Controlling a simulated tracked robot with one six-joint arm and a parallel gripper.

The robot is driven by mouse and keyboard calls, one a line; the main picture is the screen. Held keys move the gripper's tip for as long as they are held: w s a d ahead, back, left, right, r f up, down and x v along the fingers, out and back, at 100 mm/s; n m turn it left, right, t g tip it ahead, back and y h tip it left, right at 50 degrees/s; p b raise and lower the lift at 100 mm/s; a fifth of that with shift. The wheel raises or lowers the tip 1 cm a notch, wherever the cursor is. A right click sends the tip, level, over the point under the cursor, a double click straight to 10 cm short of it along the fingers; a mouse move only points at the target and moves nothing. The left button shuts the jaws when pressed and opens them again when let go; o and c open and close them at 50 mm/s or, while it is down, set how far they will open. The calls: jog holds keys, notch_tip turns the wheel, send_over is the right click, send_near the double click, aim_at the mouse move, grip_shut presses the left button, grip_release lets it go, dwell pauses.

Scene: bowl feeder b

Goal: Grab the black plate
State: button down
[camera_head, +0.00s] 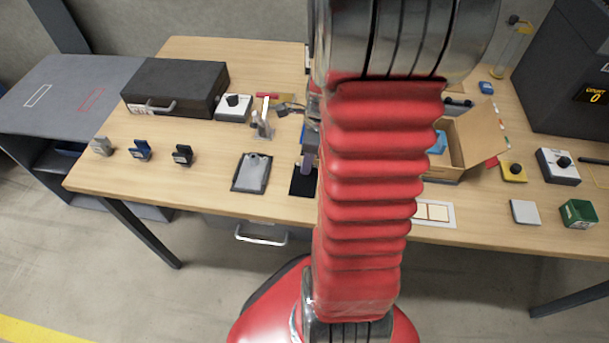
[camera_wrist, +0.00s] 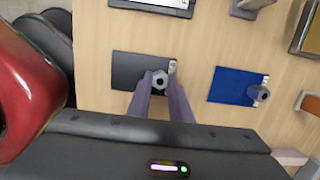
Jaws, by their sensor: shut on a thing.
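The black plate (camera_wrist: 128,70) lies flat on the wooden table, with a small light label and a grey hexagonal knob (camera_wrist: 160,80) near its right edge in the wrist view. My gripper (camera_wrist: 160,88) has its two purple-grey fingers on either side of that knob and is shut on it. No gap under the plate can be made out. In the head view my gripper (camera_head: 308,163) is over the dark plate (camera_head: 302,184), and my red arm hides much of both.
A blue plate (camera_wrist: 228,84) with a similar knob lies right of the black one in the wrist view. In the head view a grey clipboard-like piece (camera_head: 250,174) lies to the left, and an open cardboard box (camera_head: 474,138) stands right of my arm.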

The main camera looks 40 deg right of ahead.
jog(key=shift+r, duration=0.1)
notch_tip(320, 180, up, 10)
dwell(0.8)
dwell(0.4)
